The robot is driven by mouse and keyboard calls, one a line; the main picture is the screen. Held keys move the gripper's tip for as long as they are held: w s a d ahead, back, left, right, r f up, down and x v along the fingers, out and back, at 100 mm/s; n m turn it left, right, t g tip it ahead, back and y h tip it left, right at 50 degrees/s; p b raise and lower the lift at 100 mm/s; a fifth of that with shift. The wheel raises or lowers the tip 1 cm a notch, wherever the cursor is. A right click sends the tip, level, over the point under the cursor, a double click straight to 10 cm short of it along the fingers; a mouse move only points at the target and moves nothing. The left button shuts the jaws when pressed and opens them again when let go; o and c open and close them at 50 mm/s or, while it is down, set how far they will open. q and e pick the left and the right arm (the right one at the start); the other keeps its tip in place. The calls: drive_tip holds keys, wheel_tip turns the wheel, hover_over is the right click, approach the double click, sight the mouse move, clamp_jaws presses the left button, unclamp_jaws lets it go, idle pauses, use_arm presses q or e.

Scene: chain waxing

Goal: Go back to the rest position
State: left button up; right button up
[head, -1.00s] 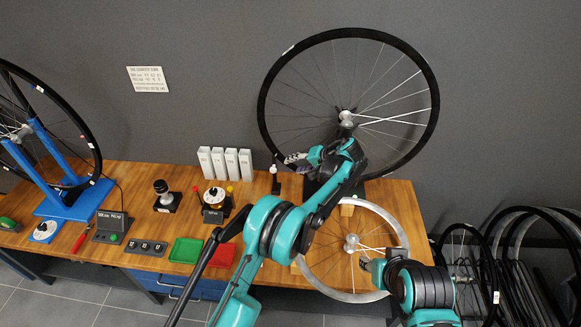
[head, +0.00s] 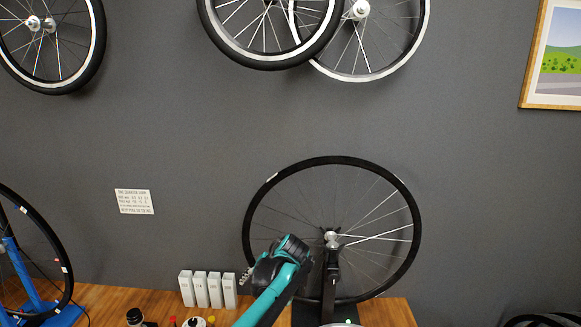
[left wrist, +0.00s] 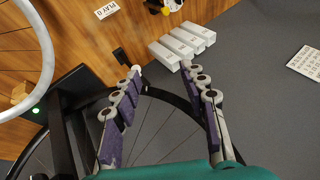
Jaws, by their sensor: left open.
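My left gripper (head: 246,277) is in front of the lower left of a black-rimmed wheel (head: 332,160) that stands upright against the wall on a dark stand (head: 329,285). In the left wrist view my left gripper (left wrist: 162,68) has its two purple-padded fingers spread apart, with nothing between them. Part of the black rim (left wrist: 178,99) passes behind the fingers. My right gripper is in neither current view.
White boxes (head: 207,290) stand on the wooden bench (head: 105,300), left of my gripper. A blue stand (head: 30,290) holds another wheel at far left. Wheels (head: 270,62) hang on the wall above. A silver rim (left wrist: 46,60) shows in the wrist view. Open wall lies between.

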use_arm(q)
drive_tip(key=s+a+r+h, duration=0.2)
drive_tip(key=s+a, duration=0.1)
drive_tip(key=s, duration=0.6)
drive_tip(key=s+a+r+h, duration=0.1)
drive_tip(key=s+a+r, duration=0.15)
drive_tip(key=s, duration=0.65)
drive_tip(key=s+f+n+t+h, duration=0.1)
drive_tip(key=s+f, duration=0.2)
drive_tip(key=s, duration=0.4)
drive_tip(key=s+a+f+n+t+h, duration=0.1)
drive_tip(key=s+f, duration=0.2)
drive_tip(key=s, duration=0.5)
drive_tip(key=shift+a, duration=0.3)
drive_tip(key=shift+s, duration=0.1)
